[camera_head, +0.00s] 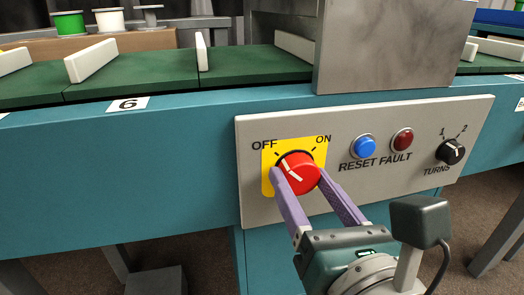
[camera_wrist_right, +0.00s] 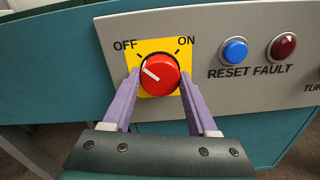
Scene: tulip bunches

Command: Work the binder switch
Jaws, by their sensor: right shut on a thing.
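The binder switch is a round red knob (camera_head: 299,166) on a yellow plate (camera_head: 268,152) with OFF at upper left and ON at upper right. The knob's white line points up and left, towards OFF. My right gripper (camera_head: 299,172) is shut on the knob, one purple finger on each side. In the right wrist view the red knob (camera_wrist_right: 160,73) sits between both fingertips of the gripper (camera_wrist_right: 158,78), its line also towards OFF. My left gripper is not in view.
The grey panel (camera_head: 350,189) also holds a blue RESET button (camera_head: 363,146), a red FAULT light (camera_head: 402,140) and a black TURNS knob (camera_head: 450,151). A grey metal housing (camera_head: 393,45) stands above. The green belt (camera_head: 140,72) with white dividers (camera_head: 91,60) runs behind.

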